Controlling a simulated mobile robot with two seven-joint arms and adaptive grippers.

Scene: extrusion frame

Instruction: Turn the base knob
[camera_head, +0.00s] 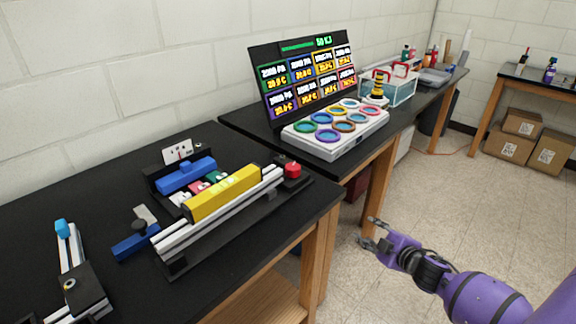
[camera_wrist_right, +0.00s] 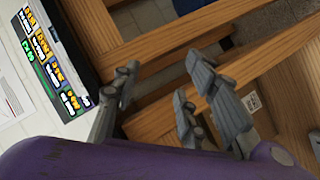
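The extrusion frame (camera_head: 222,222) lies on the black table, with a yellow block (camera_head: 224,192) along its silver rails. A red round knob (camera_head: 292,170) sits on a black base at the frame's right end. A small black knob (camera_head: 139,226) stands on a blue piece left of the frame. I cannot tell for certain which is the base knob. My right gripper (camera_head: 368,230) is open and empty, off the table's right edge and apart from the frame. Its spread fingers also show in the right wrist view (camera_wrist_right: 158,80). My left gripper is out of view.
Another rail piece with a blue cap (camera_head: 62,229) and black block lies at the left front. The second table holds a white panel of coloured rings (camera_head: 335,132), a dark display (camera_head: 303,78) and a clear bin (camera_head: 401,92). Wooden table legs (camera_head: 376,190) stand near my right gripper.

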